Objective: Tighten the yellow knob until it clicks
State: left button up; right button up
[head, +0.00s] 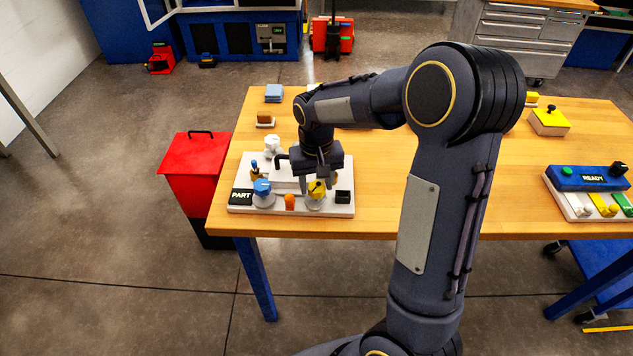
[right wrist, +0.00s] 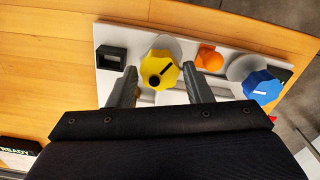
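The yellow knob (head: 317,191) is at the front of a white fixture plate (head: 335,211) on the wooden table. It has a dark pointer line and a black spot on top. In the right wrist view the yellow knob (right wrist: 161,72) shows between the two fingers of my right gripper (right wrist: 160,84). The fingers are apart, with a visible gap on each side of the knob. In the head view my right gripper (head: 316,183) is just above and behind the knob, pointing down. Whether the fingertips reach down to the knob's sides is unclear. My left gripper is out of view.
On the plate, a blue knob (head: 262,187), an orange piece (head: 290,202) and a black square holder (head: 343,196) flank the yellow knob. A "PART" label (head: 241,197) is at the left. The table's middle is clear.

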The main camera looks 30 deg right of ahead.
aim_at(317, 187)
jog(key=shift+o, duration=1)
notch_tip(317, 187, up, 8)
jog(key=shift+f, duration=0.1)
jog(key=shift+s, duration=0.15)
jog(key=s+a+n+t+y, duration=0.1)
jog(key=s+a+t+y, duration=0.1)
jog(key=s, duration=0.8)
jog(key=s+a+t+y, duration=0.1)
jog(key=s+a+t, duration=0.2)
jog(key=s, duration=0.8)
jog(key=shift+s+a+r+n+t+y, duration=0.3)
jog(key=shift+a+r+n+y, duration=0.1)
jog(key=shift+a, duration=0.75)
